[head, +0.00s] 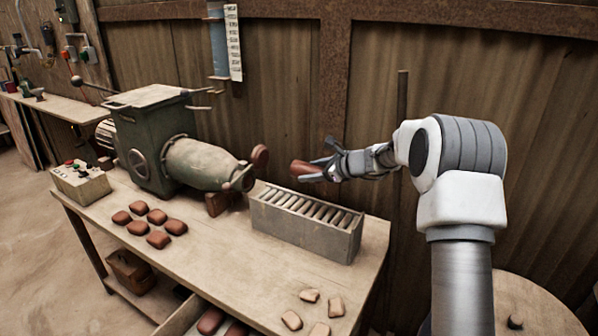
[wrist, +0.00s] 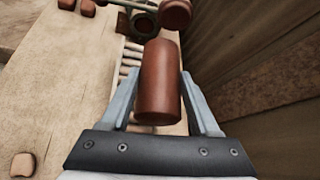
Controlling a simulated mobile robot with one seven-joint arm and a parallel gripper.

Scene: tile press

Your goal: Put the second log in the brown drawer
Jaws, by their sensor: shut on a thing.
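My gripper (head: 312,172) is shut on a reddish-brown clay log (head: 301,167), held in the air above the grey roller box. In the wrist view the log (wrist: 158,85) lies lengthwise between the two fingers (wrist: 158,95). An open drawer (head: 181,319) juts from under the table at the bottom of the head view, cut off by the frame. Reddish-brown logs (head: 211,321) lie in it. A brown wooden box (head: 130,270) stands on the shelf under the table.
A green press (head: 150,140) with a barrel (head: 203,163) stands on the table, a reddish disc (head: 260,157) at its mouth. The roller box (head: 305,234) is in front of it. Several red tiles (head: 157,216) and pale pieces (head: 291,320) lie on the table. A wall stands close behind.

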